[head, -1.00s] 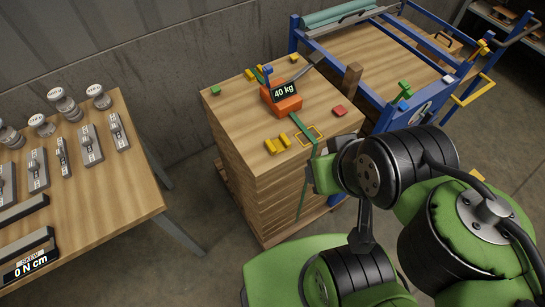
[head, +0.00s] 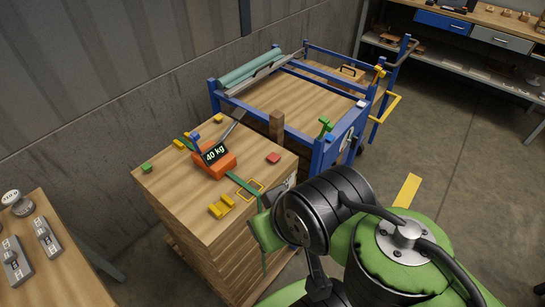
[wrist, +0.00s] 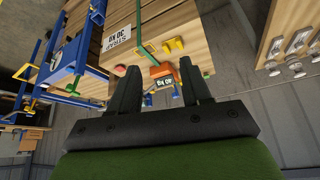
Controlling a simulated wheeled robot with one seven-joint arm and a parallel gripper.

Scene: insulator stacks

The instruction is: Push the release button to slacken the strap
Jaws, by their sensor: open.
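The orange strap tensioner (head: 214,160) sits on top of the wooden stack (head: 180,185), its display reading 40 kg. A grey lever (head: 233,126) and a small blue part (head: 195,142) rise from it. A green strap (head: 243,184) runs from it across the top and over the near edge. A red block (head: 273,158) lies on the top to its right; I cannot tell which part is the release button. My gripper (wrist: 160,65) is open and empty in the wrist view, with the tensioner (wrist: 160,72) showing beyond and between its fingers. The fingers cannot be made out in the head view.
Yellow blocks (head: 222,206) and a green block (head: 146,168) lie on the stack top. A wooden post (head: 277,126) stands near its back right corner. A blue-framed cart (head: 335,150) stands behind right. A table with insulators (head: 45,236) is at left. Floor is clear at right.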

